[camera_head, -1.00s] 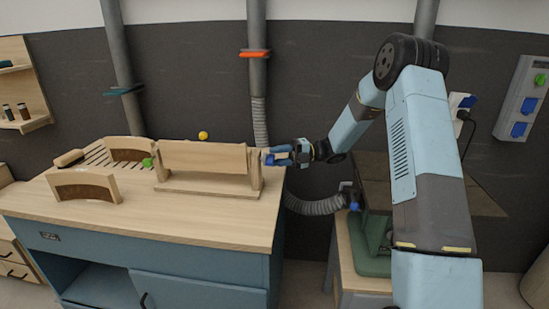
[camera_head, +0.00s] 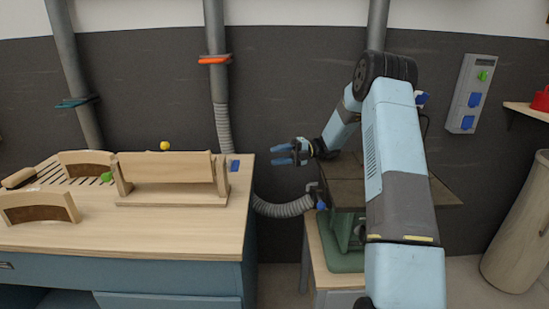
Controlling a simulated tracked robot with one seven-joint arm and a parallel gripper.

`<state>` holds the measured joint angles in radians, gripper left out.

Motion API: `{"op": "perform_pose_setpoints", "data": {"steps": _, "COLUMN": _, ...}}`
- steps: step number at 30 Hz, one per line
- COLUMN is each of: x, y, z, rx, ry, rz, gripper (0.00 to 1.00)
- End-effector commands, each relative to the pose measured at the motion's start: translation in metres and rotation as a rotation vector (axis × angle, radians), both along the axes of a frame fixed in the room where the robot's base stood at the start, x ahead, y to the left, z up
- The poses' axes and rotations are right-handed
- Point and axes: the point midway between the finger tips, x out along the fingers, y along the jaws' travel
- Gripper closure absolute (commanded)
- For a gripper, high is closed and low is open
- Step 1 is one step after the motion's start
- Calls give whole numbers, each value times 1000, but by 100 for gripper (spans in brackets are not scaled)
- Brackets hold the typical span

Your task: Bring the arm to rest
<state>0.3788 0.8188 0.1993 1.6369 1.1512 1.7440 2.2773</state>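My arm (camera_head: 390,170) rises from the bottom right, bends at a dark joint near the top and reaches down and left. My gripper (camera_head: 278,155) is at its end, with two blue fingers pointing left and a gap between them. It is open and empty, in the air to the right of the workbench. The wooden chair form (camera_head: 165,168) stands on the workbench (camera_head: 150,242), left of the gripper and apart from it.
Two curved wooden pieces (camera_head: 38,208) (camera_head: 84,158) and a blue item (camera_head: 235,165) are on the bench. A machine on a stand (camera_head: 345,262) is below my forearm. A grey hose (camera_head: 285,208) runs between them. A tall wooden container (camera_head: 520,235) stands at the right.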

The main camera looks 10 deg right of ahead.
Motion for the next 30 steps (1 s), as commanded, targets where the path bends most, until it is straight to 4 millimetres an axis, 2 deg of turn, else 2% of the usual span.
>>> {"op": "perform_pose_setpoints", "data": {"steps": 8, "x": -1, "y": 1, "z": 1, "rx": -4, "ry": -7, "rz": 2, "gripper": 61}}
{"op": "perform_pose_setpoints", "data": {"steps": 13, "x": -13, "y": 10, "z": 16, "rx": -51, "ry": -101, "rz": 27, "gripper": 61}}
{"op": "perform_pose_setpoints", "data": {"steps": 21, "x": -60, "y": 30, "z": 58, "rx": -202, "ry": -444, "rz": 142, "gripper": 61}}
{"op": "perform_pose_setpoints", "data": {"steps": 30, "x": -120, "y": 43, "z": 96, "rx": -339, "ry": -847, "rz": 328, "gripper": 61}}
